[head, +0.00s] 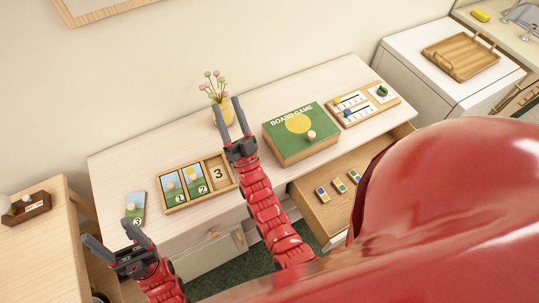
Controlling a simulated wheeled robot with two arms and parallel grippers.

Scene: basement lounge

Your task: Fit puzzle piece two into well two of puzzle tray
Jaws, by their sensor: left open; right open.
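The puzzle tray (229,182) lies on the white dresser top, with three wells side by side. Puzzle piece two (194,177), blue and green with a yellow patch and the number 2, lies in the middle well. From here I cannot tell whether it sits fully flat. Piece one (173,187) lies in the left well. The right well (217,170) is empty and shows a 3. Piece three (135,207) lies on the dresser left of the tray. My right gripper (226,106) is open and empty above the dresser, beyond the tray. My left gripper (107,231) is open and empty, in front of piece three.
A yellow vase with flowers (229,113) stands behind my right gripper. A green board game box (290,147) and a wooden board with sliders (357,106) lie to the right. An open drawer (322,214) holds several small tiles. A wooden side table (35,250) stands at left.

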